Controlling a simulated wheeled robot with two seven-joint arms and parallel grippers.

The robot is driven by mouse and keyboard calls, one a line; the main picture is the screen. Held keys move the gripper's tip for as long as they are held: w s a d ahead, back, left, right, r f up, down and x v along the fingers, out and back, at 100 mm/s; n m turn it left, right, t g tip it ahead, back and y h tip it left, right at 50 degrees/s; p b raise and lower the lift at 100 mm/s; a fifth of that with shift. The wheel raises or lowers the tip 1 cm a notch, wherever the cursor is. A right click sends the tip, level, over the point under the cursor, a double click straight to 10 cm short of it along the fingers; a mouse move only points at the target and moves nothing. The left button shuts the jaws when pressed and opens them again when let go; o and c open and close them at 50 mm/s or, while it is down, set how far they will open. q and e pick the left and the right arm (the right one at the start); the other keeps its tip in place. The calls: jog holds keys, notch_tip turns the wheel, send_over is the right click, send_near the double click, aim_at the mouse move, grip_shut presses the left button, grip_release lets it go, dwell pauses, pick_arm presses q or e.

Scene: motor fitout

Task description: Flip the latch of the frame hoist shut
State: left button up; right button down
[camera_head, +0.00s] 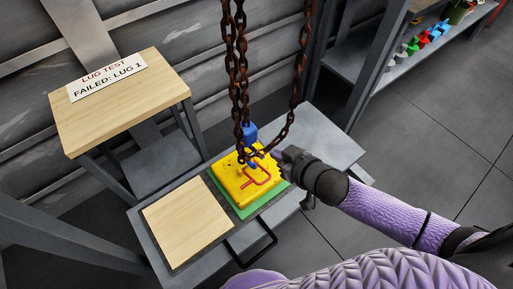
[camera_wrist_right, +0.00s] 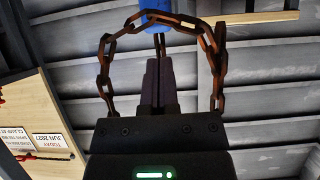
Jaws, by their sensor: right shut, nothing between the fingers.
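The hoist's rusty chains (camera_head: 239,70) hang down to a blue block (camera_head: 250,131) above a yellow plate (camera_head: 232,182). A red bent handle (camera_head: 257,176) lies on the plate. My right gripper (camera_head: 274,154) is shut and empty, just right of the blue block and chain end. In the right wrist view, my shut fingers (camera_wrist_right: 159,70) point toward the blue block (camera_wrist_right: 165,18), with a loop of chain (camera_wrist_right: 104,62) around them on both sides. I cannot make out the latch or its position clearly. My left gripper is out of view.
The yellow plate sits on a green mat (camera_head: 265,203) on a grey bench (camera_head: 325,152), beside a bare wooden board (camera_head: 187,222). A shelf with coloured items (camera_head: 424,40) stands at the back right.

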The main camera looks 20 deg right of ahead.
jog(key=b, duration=0.6)
send_over(259, 156)
jog(key=f, duration=0.5)
jog(key=shift+w+a+f, duration=0.15)
jog(key=shift+w, duration=0.05)
notch_tip(259, 156, down, 3)
jog(key=shift+s+f+b, duration=0.1)
jog(key=shift+s+b, duration=0.05)
jog(key=shift+b, duration=0.65)
jog(key=shift+s+f, duration=0.1)
jog(key=shift+f, duration=0.1)
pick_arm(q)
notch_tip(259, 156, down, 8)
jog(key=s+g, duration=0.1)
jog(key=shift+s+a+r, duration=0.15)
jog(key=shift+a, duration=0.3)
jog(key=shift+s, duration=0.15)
